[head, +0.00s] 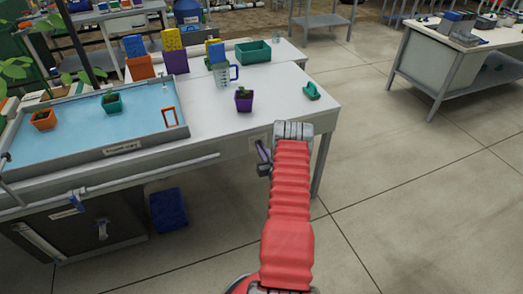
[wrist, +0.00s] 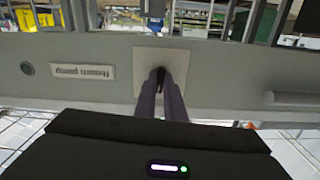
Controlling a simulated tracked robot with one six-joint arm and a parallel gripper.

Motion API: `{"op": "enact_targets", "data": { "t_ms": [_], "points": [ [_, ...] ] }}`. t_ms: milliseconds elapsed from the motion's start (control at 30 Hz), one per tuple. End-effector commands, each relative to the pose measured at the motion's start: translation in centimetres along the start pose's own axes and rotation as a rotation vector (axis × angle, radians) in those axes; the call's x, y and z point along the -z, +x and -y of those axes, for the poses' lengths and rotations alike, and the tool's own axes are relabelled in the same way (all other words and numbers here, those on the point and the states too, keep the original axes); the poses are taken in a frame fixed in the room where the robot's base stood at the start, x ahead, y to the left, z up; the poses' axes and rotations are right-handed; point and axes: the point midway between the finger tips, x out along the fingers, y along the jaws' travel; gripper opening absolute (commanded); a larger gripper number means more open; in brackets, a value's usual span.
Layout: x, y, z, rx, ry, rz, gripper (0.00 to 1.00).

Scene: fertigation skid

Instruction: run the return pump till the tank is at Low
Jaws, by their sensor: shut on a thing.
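My gripper (head: 262,155) is at the front edge of the white bench, partly behind my red arm. In the wrist view my gripper (wrist: 160,78) has its fingers closed on a small dark switch (wrist: 160,72) in front of a pale square plate (wrist: 143,56). Left of the plate is an upside-down label (wrist: 95,72) that seems to read "Return pump". A dark tank (head: 90,232) stands under the bench, with a small label on top; its level cannot be read. The tray (head: 123,146) on the bench holds blue water (head: 75,115) and two potted plants.
On the bench (head: 285,88) are a measuring jug (head: 223,76), a purple pot (head: 244,102), a green bin (head: 253,52) and a green object (head: 311,91). A blue crate (head: 168,209) lies under the bench.

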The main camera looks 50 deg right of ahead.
Motion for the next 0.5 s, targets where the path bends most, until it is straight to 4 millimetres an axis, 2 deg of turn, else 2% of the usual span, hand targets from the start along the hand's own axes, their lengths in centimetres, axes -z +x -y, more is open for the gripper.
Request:
{"op": "enact_targets", "data": {
  "t_ms": [500],
  "points": [
    [-0.12, -0.08, -0.08, -0.001, -0.488, 0.003, 0.0]
  ]
}}
